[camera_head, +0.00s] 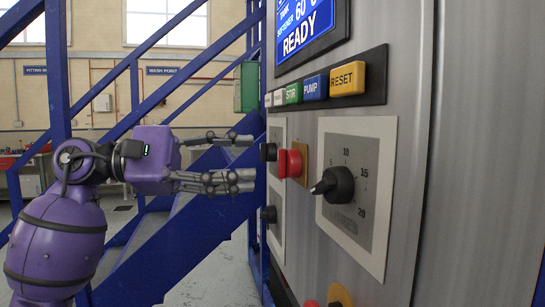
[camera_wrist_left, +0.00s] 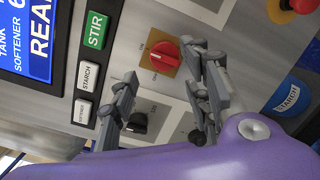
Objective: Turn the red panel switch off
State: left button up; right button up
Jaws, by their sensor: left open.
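The red panel switch (camera_head: 289,163) is a red knob on a small yellow plate on the grey machine panel. It also shows in the left wrist view (camera_wrist_left: 164,52), on an orange plate with small lettering that I cannot read clearly. My left gripper (camera_head: 246,159) is open and empty, its fingers pointing at the panel just left of the switch in the head view. In the wrist view its fingers (camera_wrist_left: 172,76) stand apart on either side of the red switch's area, and no contact with it shows. My right gripper is in neither view.
A black dial (camera_head: 338,185) sits right of the switch, and black knobs (camera_head: 268,214) sit left of it. Buttons including yellow RESET (camera_head: 348,78) run above, under a READY screen (camera_head: 303,28). Blue stair rails stand behind my left arm.

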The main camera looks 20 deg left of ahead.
aim_at(285, 158)
pick_arm(q)
jog(key=x, duration=0.5)
jog(key=shift+w+p, duration=0.1)
jog(key=shift+p, duration=0.3)
jog(key=shift+w+d, duration=0.2)
jog(key=shift+d, duration=0.25)
jog(key=shift+c, duration=1.1)
jog(key=c, duration=0.8)
jog(key=shift+r, duration=0.1)
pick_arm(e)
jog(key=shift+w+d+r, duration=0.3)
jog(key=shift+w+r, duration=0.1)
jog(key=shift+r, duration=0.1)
